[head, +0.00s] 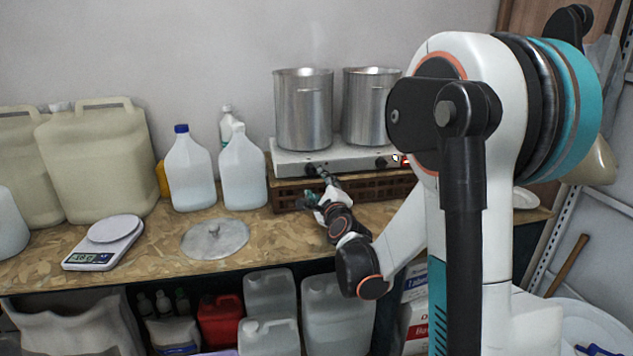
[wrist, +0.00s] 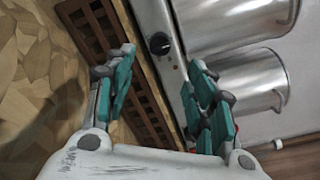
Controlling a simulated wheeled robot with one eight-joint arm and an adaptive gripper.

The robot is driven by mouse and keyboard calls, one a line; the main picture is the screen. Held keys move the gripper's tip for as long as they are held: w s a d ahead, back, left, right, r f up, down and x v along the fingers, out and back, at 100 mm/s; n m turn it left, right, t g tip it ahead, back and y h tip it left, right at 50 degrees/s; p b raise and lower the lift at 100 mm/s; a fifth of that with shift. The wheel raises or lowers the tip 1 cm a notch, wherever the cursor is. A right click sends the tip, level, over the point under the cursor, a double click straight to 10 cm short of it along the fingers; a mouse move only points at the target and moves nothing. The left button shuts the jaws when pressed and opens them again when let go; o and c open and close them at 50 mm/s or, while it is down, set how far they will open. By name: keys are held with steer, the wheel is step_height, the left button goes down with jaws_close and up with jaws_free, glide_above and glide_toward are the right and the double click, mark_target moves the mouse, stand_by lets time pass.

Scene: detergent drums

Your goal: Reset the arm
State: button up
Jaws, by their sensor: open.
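My gripper (head: 324,188) reaches over the workbench in the head view, near the front of the hot plate. In the wrist view my gripper (wrist: 165,95) is open, with its teal-padded fingers apart and nothing between them. The hot plate (head: 290,160) has dark knobs on its front, and one knob (wrist: 159,43) shows between the fingertips in the wrist view. I cannot tell whether a finger touches the hot plate. My own white arm hides the right part of the hot plate in the head view.
Two steel pots (head: 304,110) (head: 369,105) stand on the hot plate, which rests on a brown crate (head: 285,196). White jugs (head: 189,172), a round metal lid (head: 215,239), a scale (head: 104,243) and large cream canisters (head: 97,160) stand on the bench (head: 160,234). More containers fill the space below.

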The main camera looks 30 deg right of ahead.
steer(key=shift+v, duration=0.9)
steer(key=s+a+r+n+g+y, duration=0.1)
steer(key=s+a+n+g+y, duration=0.15)
steer(key=a+n, duration=0.6)
steer(key=s+a+r+n+g+y, duration=0.1)
steer(key=s+a+n+y, duration=0.2)
steer(key=a+n, duration=0.55)
steer(key=s+a+f+n+g, duration=0.1)
steer(key=s+n, duration=0.4)
steer(key=s, duration=0.8)
steer(key=s+a+f+n+g, duration=0.2)
steer(key=s+f+n+g, duration=0.2)
steer(key=s, duration=0.9)
steer(key=shift+s+f+n+g+h, duration=0.3)
steer(key=shift+n+g+h, duration=0.15)
steer(key=shift+n+g, duration=0.3)
